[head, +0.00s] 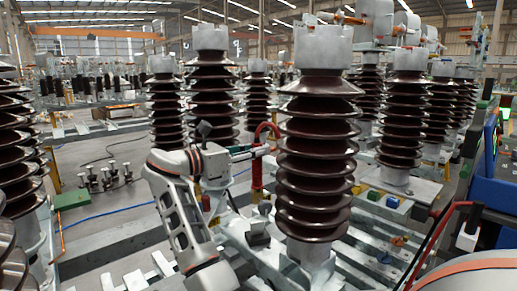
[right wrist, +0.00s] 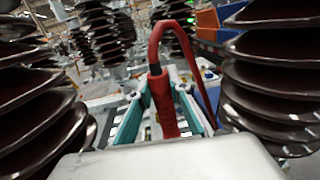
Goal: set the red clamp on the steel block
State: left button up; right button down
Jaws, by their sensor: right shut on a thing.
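My right gripper (head: 252,152), with teal fingers, is shut on the red clamp (head: 257,175) in the head view. The clamp hangs upright between two brown ribbed insulators, with a red cable looping from its top. In the right wrist view the teal fingers (right wrist: 160,112) flank the red clamp (right wrist: 167,112), and the red cable (right wrist: 205,75) arches up and right. The clamp's lower end is hidden in the wrist view. I cannot pick out the steel block with certainty among the grey metal parts below. My left gripper is not in view.
A tall brown insulator (head: 317,150) stands just right of the gripper, and another (head: 212,95) stands behind it. Grey steel beams (head: 125,235) run across the floor. A blue bin (head: 497,195) is at the right edge.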

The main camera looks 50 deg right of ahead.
aim_at(253, 168)
notch_tip(253, 168, down, 2)
jog(key=shift+f, duration=0.1)
jog(key=shift+s+f+b, duration=0.1)
jog(key=shift+f+b, duration=0.2)
jog(key=shift+f, duration=1)
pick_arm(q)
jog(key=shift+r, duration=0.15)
pick_arm(e)
jog(key=shift+f, duration=0.15)
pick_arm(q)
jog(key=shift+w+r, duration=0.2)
